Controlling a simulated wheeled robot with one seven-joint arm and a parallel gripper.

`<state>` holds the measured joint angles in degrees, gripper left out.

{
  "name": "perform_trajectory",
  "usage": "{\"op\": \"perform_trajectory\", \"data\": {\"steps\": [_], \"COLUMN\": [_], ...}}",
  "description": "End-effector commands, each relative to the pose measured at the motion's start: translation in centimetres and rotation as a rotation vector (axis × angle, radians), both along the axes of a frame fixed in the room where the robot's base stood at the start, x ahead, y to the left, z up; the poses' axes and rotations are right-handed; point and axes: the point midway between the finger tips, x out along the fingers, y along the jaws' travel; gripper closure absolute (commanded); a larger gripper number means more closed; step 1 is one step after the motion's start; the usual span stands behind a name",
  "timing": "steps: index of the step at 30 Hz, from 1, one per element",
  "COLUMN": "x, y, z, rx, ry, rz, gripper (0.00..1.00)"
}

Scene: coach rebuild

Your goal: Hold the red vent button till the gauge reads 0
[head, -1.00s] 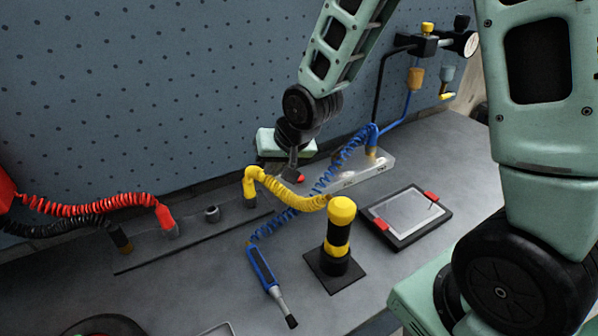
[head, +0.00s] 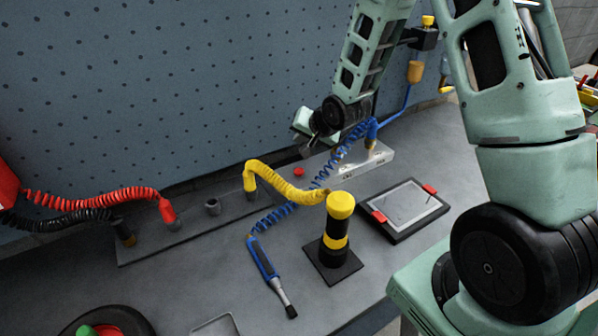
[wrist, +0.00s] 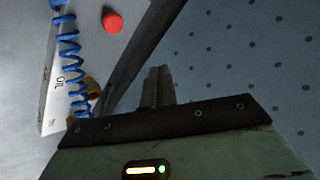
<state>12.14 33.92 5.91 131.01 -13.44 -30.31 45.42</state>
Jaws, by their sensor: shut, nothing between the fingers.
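The red button (head: 298,171) shows uncovered at the left end of a pale metal block (head: 380,155). In the wrist view the red button (wrist: 112,22) is a round red disc near the top, up and left of my fingers. My gripper (wrist: 158,72) is shut and empty, its two fingers side by side, apart from the button. In the head view my gripper (head: 310,142) is small and partly hidden by its own wrist, above and behind the button near the pegboard. The gauge face is not visible; my arm covers that area.
A blue coiled hose (head: 345,150) crosses the block beside the button. A yellow coiled hose (head: 285,188) runs in front. The pegboard wall (head: 180,90) is close behind my gripper.

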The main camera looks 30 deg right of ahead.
Motion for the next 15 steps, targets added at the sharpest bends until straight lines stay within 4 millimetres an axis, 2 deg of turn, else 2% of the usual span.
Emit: {"op": "perform_trajectory", "data": {"steps": [15], "x": [0.0], "y": [0.0], "z": [-6.9], "rx": [0.000], "ry": [0.001], "rz": [0.001], "gripper": [1.00]}}
